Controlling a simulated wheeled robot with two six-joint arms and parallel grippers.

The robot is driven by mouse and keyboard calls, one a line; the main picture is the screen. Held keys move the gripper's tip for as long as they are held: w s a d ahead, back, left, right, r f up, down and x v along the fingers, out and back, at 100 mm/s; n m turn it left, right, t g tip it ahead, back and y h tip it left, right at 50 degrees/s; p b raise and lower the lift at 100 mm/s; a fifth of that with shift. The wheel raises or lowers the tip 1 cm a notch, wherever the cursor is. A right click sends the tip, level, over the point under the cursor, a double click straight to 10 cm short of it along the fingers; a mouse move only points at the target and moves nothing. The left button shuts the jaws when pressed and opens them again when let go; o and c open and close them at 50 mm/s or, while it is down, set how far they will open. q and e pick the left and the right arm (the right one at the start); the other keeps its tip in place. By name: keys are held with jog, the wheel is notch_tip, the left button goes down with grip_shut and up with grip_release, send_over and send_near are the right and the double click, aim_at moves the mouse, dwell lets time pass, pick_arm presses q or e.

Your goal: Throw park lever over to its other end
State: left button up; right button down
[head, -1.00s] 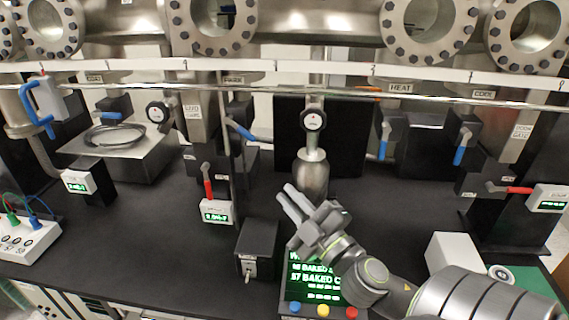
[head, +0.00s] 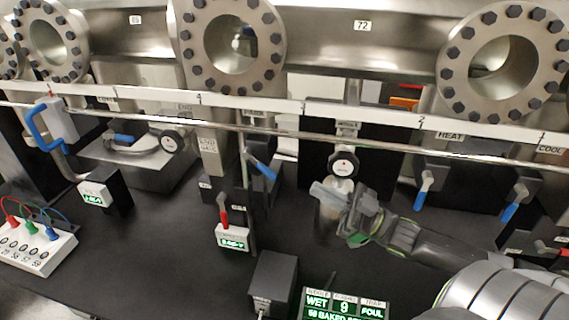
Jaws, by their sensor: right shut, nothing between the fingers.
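No label that I can read for certain says park, so I cannot tell which lever is the park lever. A blue-handled lever (head: 262,168) slants down to the right on the post left of centre; the small tag above it is blurred. Blue-handled levers also hang under the HEAT tag (head: 421,192) and the COOL tag (head: 514,205). My left gripper is out of view.
A steel rail (head: 300,131) crosses above the levers. The middle gauge (head: 343,164) is close above my right gripper. A dark box (head: 273,280) and a green-text screen (head: 343,305) stand at the front. The black bench (head: 160,255) is clear at front left.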

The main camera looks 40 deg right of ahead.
send_near(260, 164)
notch_tip(260, 164, up, 3)
jog(key=w+a, duration=0.2)
jog(key=w, duration=0.1)
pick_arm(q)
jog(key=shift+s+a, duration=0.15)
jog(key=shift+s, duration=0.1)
pick_arm(e)
jog(key=shift+w+a+r, duration=0.15)
jog(key=shift+w+a, duration=0.1)
jog(key=shift+w, duration=0.1)
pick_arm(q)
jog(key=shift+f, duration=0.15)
